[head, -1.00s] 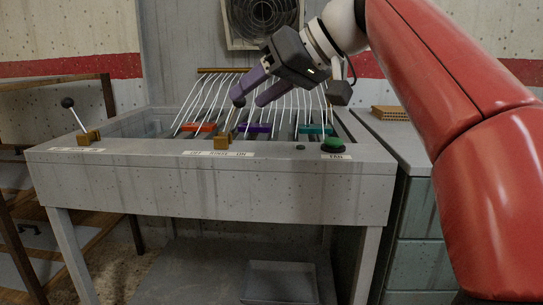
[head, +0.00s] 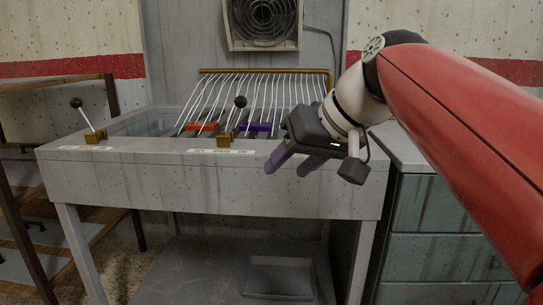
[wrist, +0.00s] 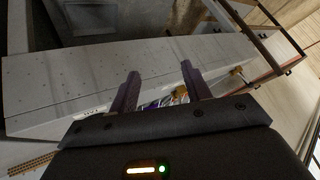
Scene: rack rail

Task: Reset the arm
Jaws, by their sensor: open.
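My gripper (head: 292,165) is open and empty, with purple fingers. In the head view it hangs in front of the right part of the grey bench's (head: 200,190) front edge. In the wrist view its two fingers (wrist: 160,88) are apart, with the bench's front panel (wrist: 80,75) beyond them. My red and white arm reaches in from the right. The gripper hides the right end of the bench top. The middle lever (head: 232,118) and the left lever (head: 86,115), both black-knobbed, stand on the bench, apart from my gripper.
A rack of bent metal rods (head: 265,88) rises behind the bench front, with an orange block (head: 201,126) and a purple block (head: 257,128) below it. Green drawers (head: 435,205) stand to the right. A fan (head: 264,15) is on the wall. A tray (head: 279,278) lies below.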

